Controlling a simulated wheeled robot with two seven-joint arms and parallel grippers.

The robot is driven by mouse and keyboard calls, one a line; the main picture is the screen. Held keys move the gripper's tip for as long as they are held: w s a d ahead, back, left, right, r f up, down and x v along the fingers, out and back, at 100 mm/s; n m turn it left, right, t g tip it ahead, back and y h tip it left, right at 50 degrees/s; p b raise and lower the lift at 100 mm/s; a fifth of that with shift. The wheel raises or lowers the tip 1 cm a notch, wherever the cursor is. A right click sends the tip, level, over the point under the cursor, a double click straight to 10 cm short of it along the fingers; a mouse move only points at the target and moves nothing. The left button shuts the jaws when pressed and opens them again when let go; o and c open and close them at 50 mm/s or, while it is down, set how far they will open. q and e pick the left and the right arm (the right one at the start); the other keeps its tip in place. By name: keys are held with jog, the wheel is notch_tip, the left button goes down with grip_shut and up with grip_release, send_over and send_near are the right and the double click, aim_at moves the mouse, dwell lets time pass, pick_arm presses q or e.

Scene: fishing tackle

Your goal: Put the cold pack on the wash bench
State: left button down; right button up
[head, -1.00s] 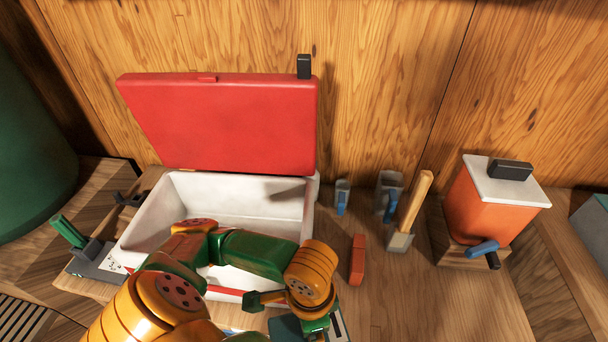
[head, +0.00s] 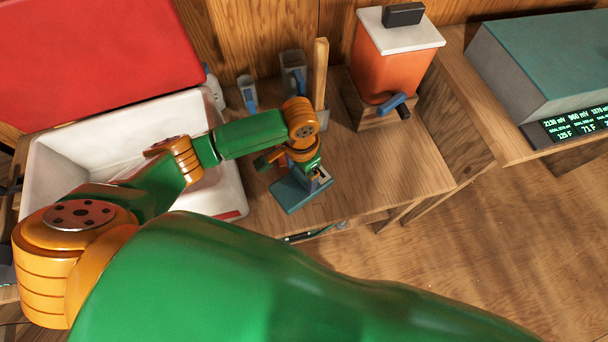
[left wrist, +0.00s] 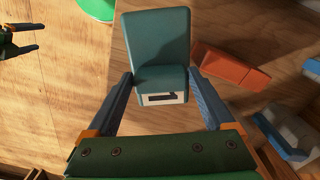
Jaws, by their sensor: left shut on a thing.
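The cold pack, a teal slab with a pale, dark-marked end, hangs above the wooden bench in the head view (head: 292,196) and lies between the fingers in the left wrist view (left wrist: 158,48). My left gripper (head: 314,172) is shut on it; its two fingers press the pack's sides in the left wrist view (left wrist: 168,92). The wooden bench (head: 400,165) under the pack carries an orange dispenser; I cannot tell if this is the wash bench. My right gripper shows at the left edge of the left wrist view (left wrist: 28,40), empty, fingers apart.
The open white cooler (head: 225,165) with a raised red lid (head: 90,50) is at the left. The orange dispenser (head: 390,60) stands behind. An orange-red block (left wrist: 230,68) lies beside the pack. A teal box with a display (head: 545,70) stands on the right bench. Floor shows in front.

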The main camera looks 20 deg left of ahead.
aim_at(304, 179)
pick_arm(q)
jog(key=shift+w+d+f, duration=0.15)
jog(key=shift+w+f, duration=0.1)
jog(key=shift+f, duration=0.15)
jog(key=shift+w+f+b, duration=0.15)
jog(key=shift+w+f, duration=0.05)
jog(key=shift+f, duration=0.8)
jog(key=shift+w+f+b, duration=0.15)
jog(key=shift+f, duration=0.85)
jog(key=shift+f, duration=0.1)
grip_release()
notch_tip(304, 179, up, 12)
jog(key=shift+d+r+p, duration=0.1)
jog(key=shift+r+p, duration=0.1)
jog(key=shift+p, duration=0.3)
jog(key=shift+s+f, duration=0.1)
